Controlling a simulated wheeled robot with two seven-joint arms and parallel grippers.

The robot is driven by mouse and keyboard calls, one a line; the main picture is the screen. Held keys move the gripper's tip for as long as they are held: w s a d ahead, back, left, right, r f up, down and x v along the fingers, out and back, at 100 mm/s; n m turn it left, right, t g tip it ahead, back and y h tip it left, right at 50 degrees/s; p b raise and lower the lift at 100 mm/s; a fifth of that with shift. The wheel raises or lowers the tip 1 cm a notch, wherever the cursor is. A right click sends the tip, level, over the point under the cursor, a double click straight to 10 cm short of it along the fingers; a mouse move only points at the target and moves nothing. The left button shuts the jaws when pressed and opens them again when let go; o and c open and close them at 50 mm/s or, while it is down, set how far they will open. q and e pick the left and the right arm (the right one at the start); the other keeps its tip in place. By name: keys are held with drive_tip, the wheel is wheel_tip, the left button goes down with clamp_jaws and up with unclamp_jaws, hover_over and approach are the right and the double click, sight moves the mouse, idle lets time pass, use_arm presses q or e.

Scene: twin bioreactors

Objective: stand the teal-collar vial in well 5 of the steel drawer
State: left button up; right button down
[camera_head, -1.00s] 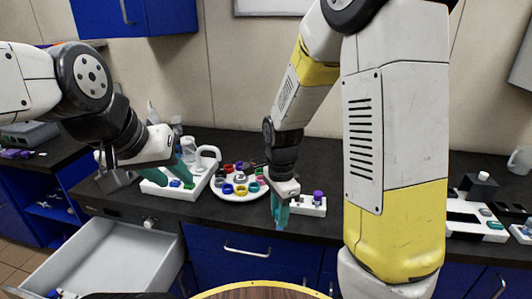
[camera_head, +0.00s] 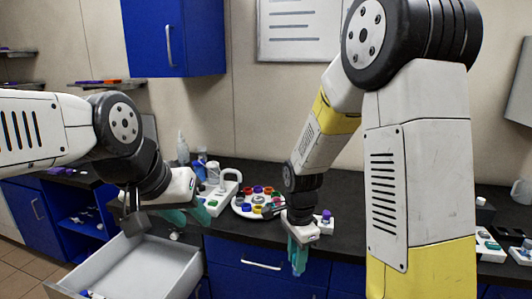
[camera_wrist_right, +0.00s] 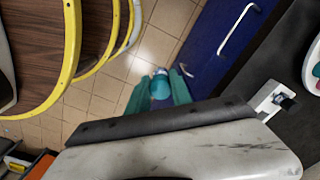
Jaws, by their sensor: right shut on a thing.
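My right gripper (camera_head: 298,258) is in front of the blue cabinets, past the counter's front edge. In the right wrist view its teal fingers (camera_wrist_right: 158,88) are shut on a small vial with a teal top (camera_wrist_right: 160,90), over the floor. The fingers hide most of the vial. The steel drawer (camera_head: 150,262) is pulled out at the lower left of the head view. Its front is cut off, and its numbered wells cannot be made out. My left gripper (camera_head: 186,215) is near the drawer's back right corner, its teal fingers apart and empty.
A round white tray with coloured rings (camera_head: 243,209) and a white rack (camera_head: 213,203) stand on the dark counter. A purple-capped vial (camera_head: 326,215) stands right of my right gripper. A round wooden surface with yellow rims (camera_wrist_right: 75,40) is at the wrist view's left.

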drive_tip(key=shift+w+d+f+n, duration=0.2)
drive_tip(key=shift+w+f+n, duration=0.1)
drive_tip(key=shift+w, duration=0.15)
drive_tip(key=w+d+f+n, duration=0.6)
drive_tip(key=w+d+n, duration=0.1)
drive_tip(key=n, duration=0.5)
drive_tip(key=shift+w+d+n, duration=0.15)
drive_tip(key=shift+w+n, duration=0.05)
drive_tip(key=shift+n, duration=0.2)
